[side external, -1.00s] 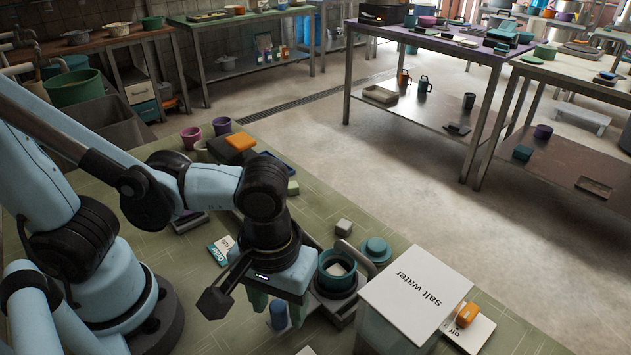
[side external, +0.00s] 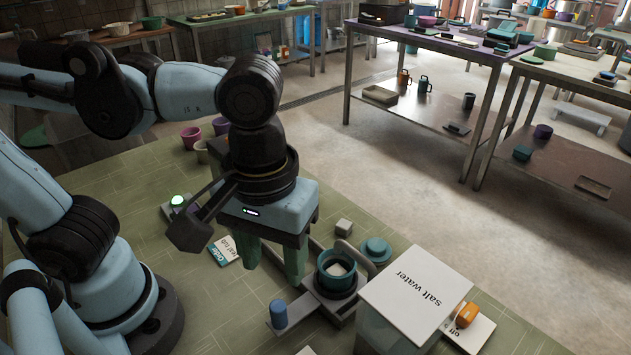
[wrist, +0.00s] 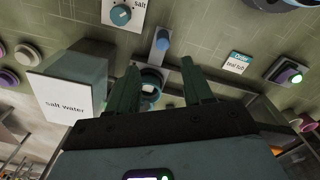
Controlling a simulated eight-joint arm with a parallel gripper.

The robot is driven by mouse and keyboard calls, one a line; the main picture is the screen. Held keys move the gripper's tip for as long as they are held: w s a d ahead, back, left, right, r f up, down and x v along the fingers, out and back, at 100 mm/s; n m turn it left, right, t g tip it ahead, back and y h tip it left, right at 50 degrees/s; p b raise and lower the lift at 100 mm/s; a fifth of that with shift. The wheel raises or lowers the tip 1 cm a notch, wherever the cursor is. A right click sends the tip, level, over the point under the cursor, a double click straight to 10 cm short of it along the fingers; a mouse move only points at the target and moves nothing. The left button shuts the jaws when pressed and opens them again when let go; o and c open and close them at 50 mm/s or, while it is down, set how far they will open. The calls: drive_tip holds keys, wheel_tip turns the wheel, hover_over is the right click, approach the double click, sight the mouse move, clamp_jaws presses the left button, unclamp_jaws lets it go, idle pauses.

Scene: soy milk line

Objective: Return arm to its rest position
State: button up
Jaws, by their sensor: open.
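My gripper (side external: 272,265) hangs above the green tiled counter, its two green fingers apart and empty. In the wrist view my gripper (wrist: 158,75) also shows open, with nothing between the fingers. A teal cup (side external: 337,280) stands in a metal holder to the right of the fingers in the side view; it shows between the fingers in the wrist view (wrist: 152,80), below them. A blue peg (side external: 278,314) stands on a metal plate in front of the cup, clear of the fingers.
A box with a white "salt water" lid (side external: 420,290) stands right of the cup. A teal round lid (side external: 376,250) and a small grey block (side external: 343,227) lie behind. A printed card (side external: 224,251) and a green-lit button (side external: 177,201) are left. Cups (side external: 191,137) stand farther back.

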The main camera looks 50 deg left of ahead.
drive_tip(key=w+a+f+m+t, duration=0.1)
drive_tip(key=w+a+m+t, duration=0.1)
drive_tip(key=w+a, duration=0.3)
drive_tip(key=w+a+f+m+t, duration=0.1)
drive_tip(key=w+a+m+t, duration=0.2)
drive_tip(key=a, duration=0.8)
drive_tip(key=w+t, duration=0.2)
drive_tip(key=w, duration=0.1)
